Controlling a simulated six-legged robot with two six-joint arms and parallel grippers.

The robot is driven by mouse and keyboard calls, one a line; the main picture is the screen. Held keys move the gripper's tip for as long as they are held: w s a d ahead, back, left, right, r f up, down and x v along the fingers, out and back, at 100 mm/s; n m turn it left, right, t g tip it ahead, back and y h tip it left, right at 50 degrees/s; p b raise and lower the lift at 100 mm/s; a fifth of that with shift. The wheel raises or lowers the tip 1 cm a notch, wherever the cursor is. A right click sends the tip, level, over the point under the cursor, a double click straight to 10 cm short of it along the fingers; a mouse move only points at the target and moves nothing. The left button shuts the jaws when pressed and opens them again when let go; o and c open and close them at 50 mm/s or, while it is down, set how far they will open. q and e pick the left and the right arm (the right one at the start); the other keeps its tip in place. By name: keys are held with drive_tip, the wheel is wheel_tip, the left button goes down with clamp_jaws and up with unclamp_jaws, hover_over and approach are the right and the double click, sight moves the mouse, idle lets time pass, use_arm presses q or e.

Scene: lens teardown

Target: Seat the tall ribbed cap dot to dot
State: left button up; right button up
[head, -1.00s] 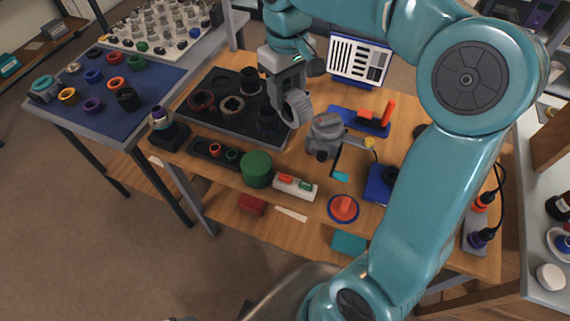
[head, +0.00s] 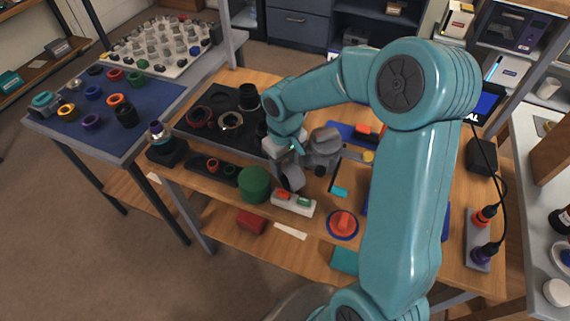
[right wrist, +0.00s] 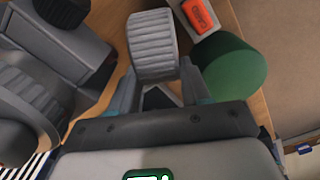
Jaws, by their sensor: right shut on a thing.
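My right gripper (head: 286,158) is over the front middle of the wooden table. In the right wrist view its fingers (right wrist: 158,88) are shut on the grey tall ribbed cap (right wrist: 152,42), whose ribbed side faces the camera. In the head view the cap (head: 291,176) hangs under the gripper, left of a grey device (head: 324,146) and behind the white block. I cannot tell whether it touches anything. The grey device also shows at the left of the right wrist view (right wrist: 28,105). No dots can be made out. My left gripper is not in view.
A black tray (head: 195,126) with rings lies to the left. A red-and-blue round piece (head: 342,223) is at the right front. My right arm covers the table's right side.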

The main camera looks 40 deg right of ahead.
sight(285, 165)
drive_tip(key=shift+f, duration=0.3)
drive_tip(key=shift+f, duration=0.2)
drive_tip(key=o, duration=1.1)
wheel_tip(285, 165, up, 16)
drive_tip(key=shift+s+a+r+p, duration=0.15)
drive_tip(key=shift+r+p, duration=0.05)
drive_tip(key=shift+p, duration=0.15)
